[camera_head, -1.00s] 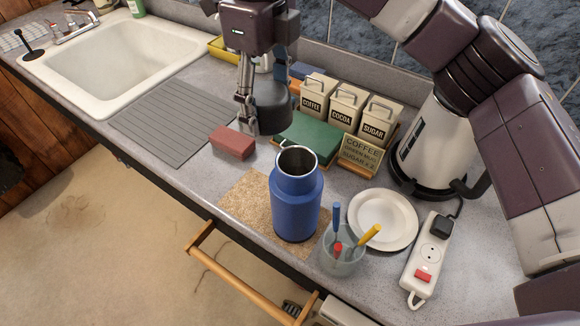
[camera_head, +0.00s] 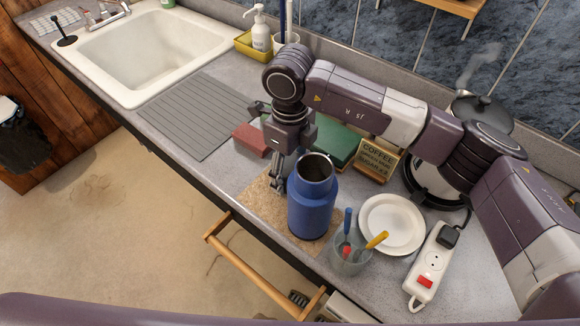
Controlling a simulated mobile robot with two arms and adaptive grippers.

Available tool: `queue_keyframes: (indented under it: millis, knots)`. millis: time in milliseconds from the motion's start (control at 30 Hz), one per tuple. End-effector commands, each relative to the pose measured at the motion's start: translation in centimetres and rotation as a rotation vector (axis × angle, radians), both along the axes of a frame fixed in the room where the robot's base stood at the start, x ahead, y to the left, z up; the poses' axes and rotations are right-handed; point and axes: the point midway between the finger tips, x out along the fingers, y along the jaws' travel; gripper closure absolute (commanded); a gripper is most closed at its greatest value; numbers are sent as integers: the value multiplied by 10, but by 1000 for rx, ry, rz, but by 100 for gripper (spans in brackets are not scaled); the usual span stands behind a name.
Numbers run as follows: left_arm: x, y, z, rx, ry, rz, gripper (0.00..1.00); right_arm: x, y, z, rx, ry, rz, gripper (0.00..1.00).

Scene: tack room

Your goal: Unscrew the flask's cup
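The blue flask (camera_head: 313,208) stands upright on a cork mat (camera_head: 262,205) at the counter's front. Its mouth is open at the top and shows a bare metal inside; no cup sits on it. I cannot make out the cup anywhere in view; my arm covers part of the counter behind. My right gripper (camera_head: 277,184) points down just left of and behind the flask, with its fingers low by the mat. I cannot tell whether it touches the flask or how far its fingers are apart. My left gripper is out of view.
A clear tumbler (camera_head: 347,256) with coloured utensils and a white plate (camera_head: 392,224) stand right of the flask, with a power strip (camera_head: 430,264) beyond. A red block (camera_head: 251,140) and green box (camera_head: 335,143) lie behind. The ribbed drainer (camera_head: 195,115) is clear.

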Motion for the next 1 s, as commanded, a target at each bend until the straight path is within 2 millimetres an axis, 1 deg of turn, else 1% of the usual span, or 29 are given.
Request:
queue_keyframes:
  millis: [33,100,267,433,467,500,767,900,967,1000]
  knots:
    - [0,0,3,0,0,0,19,0,0,-3,1,0,0,69]
    - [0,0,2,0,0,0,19,0,0,-5,2,-1,0,69]
    - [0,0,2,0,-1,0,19,0,0,-5,1,-2,0,69]
    - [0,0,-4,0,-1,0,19,0,0,-10,1,-2,0,69]
    - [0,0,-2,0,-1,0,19,0,0,-8,1,-2,0,36]
    - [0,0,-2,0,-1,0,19,0,0,-8,1,-2,0,32]
    - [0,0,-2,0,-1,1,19,0,0,-8,0,-1,0,32]
    - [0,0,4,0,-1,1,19,0,0,-3,1,-1,0,32]
    - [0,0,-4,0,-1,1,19,2,1,2,2,-6,0,32]
    - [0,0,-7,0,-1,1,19,2,0,8,1,-5,1,32]
